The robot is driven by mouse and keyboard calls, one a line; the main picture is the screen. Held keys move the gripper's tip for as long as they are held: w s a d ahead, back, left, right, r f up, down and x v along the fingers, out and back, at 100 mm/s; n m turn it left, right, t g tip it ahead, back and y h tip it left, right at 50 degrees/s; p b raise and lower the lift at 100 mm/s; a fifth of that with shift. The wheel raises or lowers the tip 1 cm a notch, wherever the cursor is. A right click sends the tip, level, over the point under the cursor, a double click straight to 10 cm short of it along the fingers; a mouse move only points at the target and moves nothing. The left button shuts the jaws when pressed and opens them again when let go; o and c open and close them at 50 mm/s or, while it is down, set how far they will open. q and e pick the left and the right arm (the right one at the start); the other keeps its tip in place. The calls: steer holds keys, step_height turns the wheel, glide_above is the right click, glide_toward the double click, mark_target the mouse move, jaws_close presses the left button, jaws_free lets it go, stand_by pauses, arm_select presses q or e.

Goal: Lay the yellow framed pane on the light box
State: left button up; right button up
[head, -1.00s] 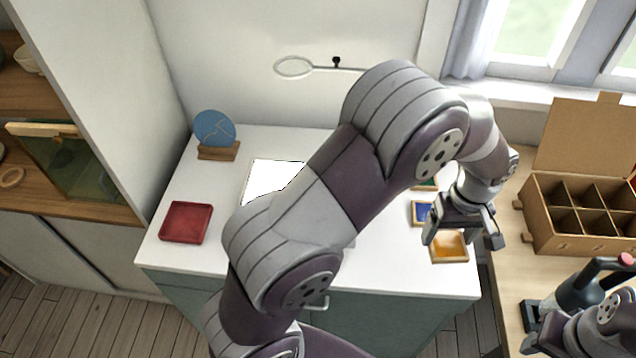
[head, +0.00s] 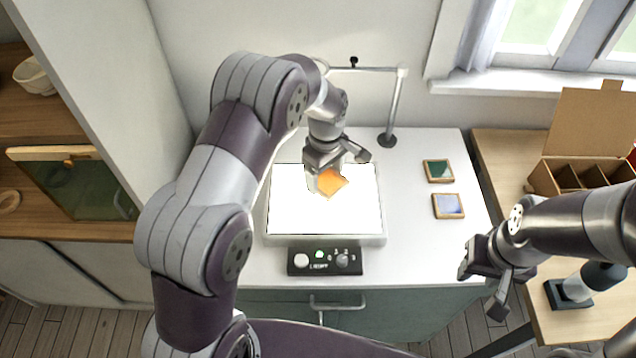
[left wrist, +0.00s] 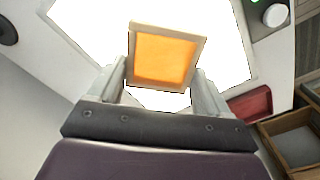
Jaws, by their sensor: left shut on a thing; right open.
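The yellow framed pane (head: 331,183) shows orange-yellow over the light box. My left gripper (head: 335,168) is shut on it. In the left wrist view the pane (left wrist: 163,58) sits between the two fingers, its pale frame around the amber glass. The light box (head: 287,212) is a bright white panel on the counter, and it also shows behind the pane in the left wrist view (left wrist: 226,55). I cannot tell whether the pane touches the panel. My right gripper (head: 487,275) is open and empty, in front of the counter's right side.
A green pane (head: 438,171) and a blue pane (head: 448,206) lie right of the light box. A control unit with knobs (head: 325,261) is at its front. A magnifier stand (head: 391,115) rises behind it. A cardboard divided box (head: 575,172) stands on the right table.

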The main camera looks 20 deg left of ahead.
mark_target(322, 178)
arm_select(q)
steer(key=shift+a+f, duration=0.3)
steer(key=shift+a, duration=0.25)
step_height(322, 178, down, 3)
steer(key=shift+s+d+f+p, duration=0.15)
steer(key=shift+f+p, duration=0.05)
steer(key=shift+p, duration=0.2)
steer(key=shift+f, duration=0.4)
steer(key=shift+f, duration=0.1)
